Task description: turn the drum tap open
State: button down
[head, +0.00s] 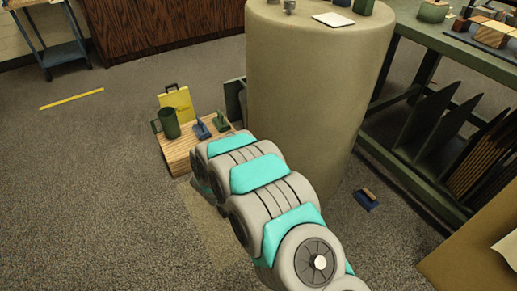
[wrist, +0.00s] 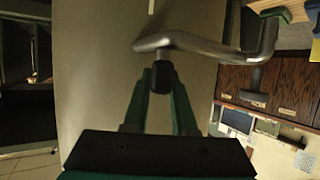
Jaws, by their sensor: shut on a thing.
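The large beige drum (head: 310,95) stands upright in the middle of the head view, and its wall (wrist: 95,60) fills much of the wrist view. In the wrist view a grey metal bent bar, the drum tap (wrist: 200,45), crosses the top and right. It has dark ends. My gripper (wrist: 160,88) has its green fingers closed around the dark end below the bar's left part. How far the tap is turned I cannot tell. In the head view my arm hides my gripper and the tap.
A low wooden crate (head: 180,154) with a green mug (head: 168,122) and a yellow board (head: 180,103) stands left of the drum. A green rack (head: 420,190) stands at right. A blue brush-like thing (head: 366,200) lies on the floor.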

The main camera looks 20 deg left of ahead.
jog(key=shift+a+r+m+h+p, duration=0.15)
jog(key=shift+m+h+p, duration=0.25)
jog(key=shift+m+h, duration=0.4)
jog(key=shift+f+m+g+h, duration=0.25)
jog(key=shift+m+g+h, duration=0.35)
jog(key=shift+m+h, duration=0.15)
jog(key=shift+m+g+h+b, duration=0.5)
jog(key=shift+m+h+b, duration=0.2)
jog(key=shift+m+h, duration=0.35)
jog(key=shift+r+m+g+h, duration=0.1)
jog(key=shift+m+g+h, duration=0.2)
jog(key=shift+h, duration=0.2)
jog(key=shift+w+d+r+b, duration=0.1)
jog(key=shift+d+b, duration=0.1)
jog(key=shift+b, duration=0.1)
jog(key=c, duration=0.7)
grip_release()
jog(key=shift+b+v, duration=0.45)
jog(key=shift+v, duration=3.45)
